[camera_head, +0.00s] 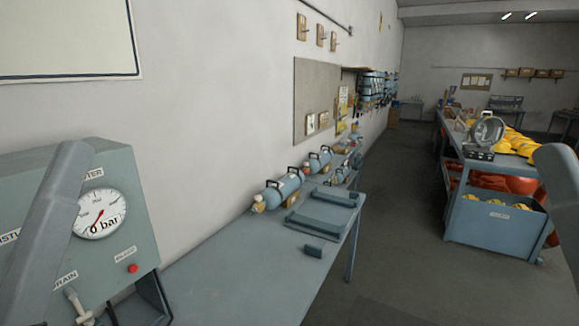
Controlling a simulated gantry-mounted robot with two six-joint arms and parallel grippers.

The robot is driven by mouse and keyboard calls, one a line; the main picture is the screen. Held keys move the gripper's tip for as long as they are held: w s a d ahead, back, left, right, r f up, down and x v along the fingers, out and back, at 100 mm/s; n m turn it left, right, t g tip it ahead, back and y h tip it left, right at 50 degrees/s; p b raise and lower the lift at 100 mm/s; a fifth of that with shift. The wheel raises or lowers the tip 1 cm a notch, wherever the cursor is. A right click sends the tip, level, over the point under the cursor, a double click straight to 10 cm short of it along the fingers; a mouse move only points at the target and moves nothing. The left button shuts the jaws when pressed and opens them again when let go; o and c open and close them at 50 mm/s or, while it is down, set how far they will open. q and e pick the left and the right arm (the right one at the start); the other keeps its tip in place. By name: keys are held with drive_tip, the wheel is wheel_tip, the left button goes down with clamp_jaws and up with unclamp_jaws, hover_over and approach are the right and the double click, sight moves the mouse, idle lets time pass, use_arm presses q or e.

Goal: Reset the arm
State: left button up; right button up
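Part of my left arm shows as a grey link at the left edge, in front of the grey-green gauge box. Part of my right arm shows as a grey link at the right edge. Neither gripper is in view, so I cannot see whether they hold anything. The gauge box (120,185) carries a round white dial (100,213) marked 0 bar, a red button (132,268) and a drain valve (75,300).
At right stands a workbench with yellow gear (510,140) and a blue bin (490,222). Open floor (400,260) lies between.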

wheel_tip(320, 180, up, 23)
drive_tip(key=p, duration=1.9)
